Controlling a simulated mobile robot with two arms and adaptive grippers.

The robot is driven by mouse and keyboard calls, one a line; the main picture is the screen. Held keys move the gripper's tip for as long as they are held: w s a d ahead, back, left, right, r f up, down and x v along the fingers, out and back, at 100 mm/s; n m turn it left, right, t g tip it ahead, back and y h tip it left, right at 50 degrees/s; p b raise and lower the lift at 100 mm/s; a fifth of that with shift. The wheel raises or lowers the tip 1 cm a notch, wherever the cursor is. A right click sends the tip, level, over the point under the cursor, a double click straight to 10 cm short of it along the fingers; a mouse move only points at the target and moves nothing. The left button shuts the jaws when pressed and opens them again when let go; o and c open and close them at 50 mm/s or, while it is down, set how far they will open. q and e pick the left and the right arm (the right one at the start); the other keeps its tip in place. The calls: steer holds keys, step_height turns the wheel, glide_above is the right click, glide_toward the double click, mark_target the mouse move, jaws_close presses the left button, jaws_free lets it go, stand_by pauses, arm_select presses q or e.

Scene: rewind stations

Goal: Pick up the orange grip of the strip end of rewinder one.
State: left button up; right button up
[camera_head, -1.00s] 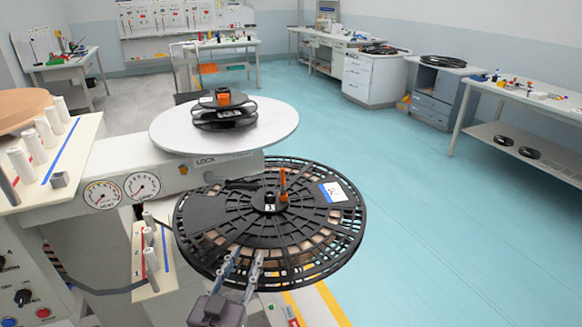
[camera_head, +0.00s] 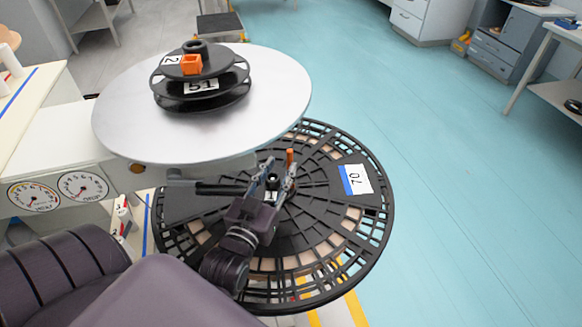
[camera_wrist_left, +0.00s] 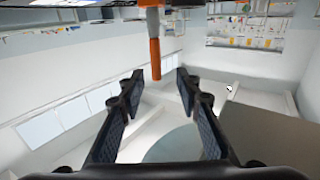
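The orange grip (camera_head: 290,157) is a thin upright stick near the hub of the large black slotted reel (camera_head: 345,240). My left gripper (camera_head: 280,173) is above that reel, close to the grip, with its two fingers spread. In the left wrist view the orange grip (camera_wrist_left: 155,58) comes down from the top edge on a grey-white stem. Its end lies between the tips of the open left gripper (camera_wrist_left: 159,82), with gaps on both sides. The strip itself cannot be made out. My right gripper is not in view.
A round silver plate (camera_head: 125,125) above and left of the black reel carries a smaller black reel (camera_head: 205,90) with an orange block (camera_head: 191,64). Gauges (camera_head: 83,186) are on the housing at left. Open turquoise floor (camera_head: 450,200) lies to the right.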

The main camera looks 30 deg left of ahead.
mark_target(289, 159)
arm_select(q)
steer(key=x, duration=0.3)
steer(key=p+x, duration=0.1)
steer(key=x, duration=0.1)
steer(key=shift+d+f, duration=0.15)
steer(key=shift+d, duration=0.1)
steer(key=shift+w+a+f, duration=0.1)
steer(key=shift+w+a, duration=0.05)
steer(key=shift+w, duration=0.3)
jaws_close()
